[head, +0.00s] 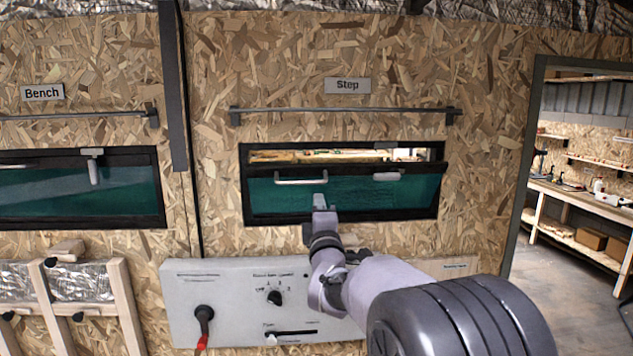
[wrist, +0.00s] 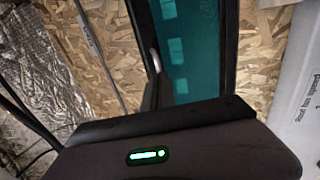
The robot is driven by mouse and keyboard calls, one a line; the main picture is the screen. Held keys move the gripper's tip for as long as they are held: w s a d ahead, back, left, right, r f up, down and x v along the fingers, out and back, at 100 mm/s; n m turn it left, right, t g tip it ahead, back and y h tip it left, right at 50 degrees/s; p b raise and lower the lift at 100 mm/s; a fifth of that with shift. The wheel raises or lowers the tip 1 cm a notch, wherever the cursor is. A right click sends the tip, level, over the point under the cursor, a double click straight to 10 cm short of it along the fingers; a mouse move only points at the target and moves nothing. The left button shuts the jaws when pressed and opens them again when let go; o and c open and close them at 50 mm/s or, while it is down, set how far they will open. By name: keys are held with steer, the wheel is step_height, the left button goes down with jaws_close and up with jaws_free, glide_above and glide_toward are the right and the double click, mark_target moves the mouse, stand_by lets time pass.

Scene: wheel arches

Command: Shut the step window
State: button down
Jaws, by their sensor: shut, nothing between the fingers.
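The step window (head: 341,184) sits in a black frame below the "Step" sign (head: 347,85). Its teal pane leans out at the top, leaving a bright gap along the upper frame. A pale bar handle (head: 301,181) is at the pane's upper left and a grey latch (head: 388,176) is at its upper right. My gripper (head: 320,202) is shut and empty, in front of the pane just below and right of the handle. Whether it touches the pane cannot be told.
A grey rail (head: 345,110) runs above the window. A control panel (head: 235,300) with a red-handled lever (head: 203,328) is below. The bench window (head: 75,190) is at left, past a dark post. An open doorway (head: 575,170) is at right.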

mark_target(316, 183)
steer(key=p+x, duration=0.1)
steer(key=x, duration=0.1)
steer(key=p+x, duration=0.1)
steer(key=x, duration=0.1)
steer(key=shift+r, duration=0.3)
steer(key=shift+w, duration=0.55)
